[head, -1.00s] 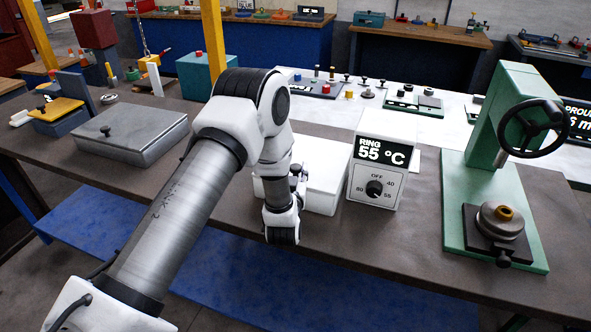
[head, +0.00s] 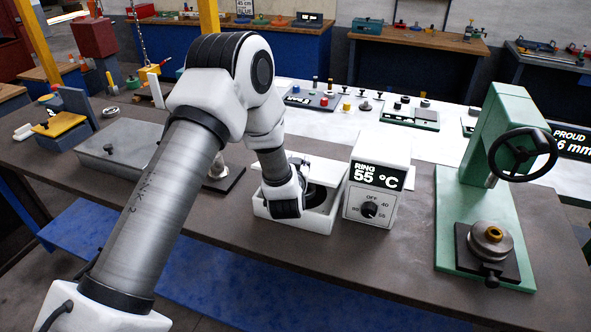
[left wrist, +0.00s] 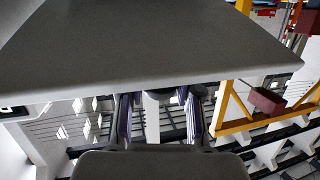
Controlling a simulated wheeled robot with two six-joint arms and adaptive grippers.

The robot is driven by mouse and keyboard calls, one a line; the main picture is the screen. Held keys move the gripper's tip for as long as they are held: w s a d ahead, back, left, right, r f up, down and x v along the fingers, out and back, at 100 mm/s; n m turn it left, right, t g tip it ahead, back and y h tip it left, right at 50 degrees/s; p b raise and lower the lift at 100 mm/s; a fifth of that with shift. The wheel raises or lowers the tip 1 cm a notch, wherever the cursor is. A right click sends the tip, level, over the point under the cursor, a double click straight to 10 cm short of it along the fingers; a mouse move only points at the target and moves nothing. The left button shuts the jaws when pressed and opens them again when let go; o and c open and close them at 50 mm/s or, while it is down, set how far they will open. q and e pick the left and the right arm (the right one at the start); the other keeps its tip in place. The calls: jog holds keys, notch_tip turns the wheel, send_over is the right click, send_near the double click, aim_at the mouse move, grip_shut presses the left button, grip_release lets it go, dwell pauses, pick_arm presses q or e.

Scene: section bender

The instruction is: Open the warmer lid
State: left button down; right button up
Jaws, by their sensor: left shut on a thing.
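The warmer is a white box (head: 325,221) beside the white control unit (head: 377,182) that reads "RING 55 °C". Its top is uncovered at the right, and a dark round thing (head: 316,196) shows inside. My left arm's wrist hangs over the box's left part and hides much of it. In the left wrist view a broad grey plate, apparently the lid (left wrist: 140,45), fills the top. My left gripper (left wrist: 160,105) is shut at its edge, on a small rounded part, apparently its knob. Its fingertips are hidden in the head view. My right gripper is not in view.
A green press (head: 476,215) with a black handwheel stands to the right. A grey flat box (head: 112,150) lies at the left, and a dark plate with a metal piece (head: 222,178) lies behind my arm.

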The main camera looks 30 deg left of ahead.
pick_arm(q)
jog(key=shift+w+a+r, duration=0.2)
jog(key=shift+w+r, duration=0.5)
jog(key=shift+r, duration=0.2)
jog(key=shift+w+a+r, duration=0.15)
jog(key=shift+w+r, duration=0.5)
jog(key=shift+r, duration=0.2)
jog(key=c, duration=0.8)
grip_release()
jog(key=shift+o, duration=0.2)
jog(key=shift+f, duration=0.1)
jog(key=shift+s, duration=0.1)
jog(key=v, duration=1.2)
jog(key=shift+f, duration=0.1)
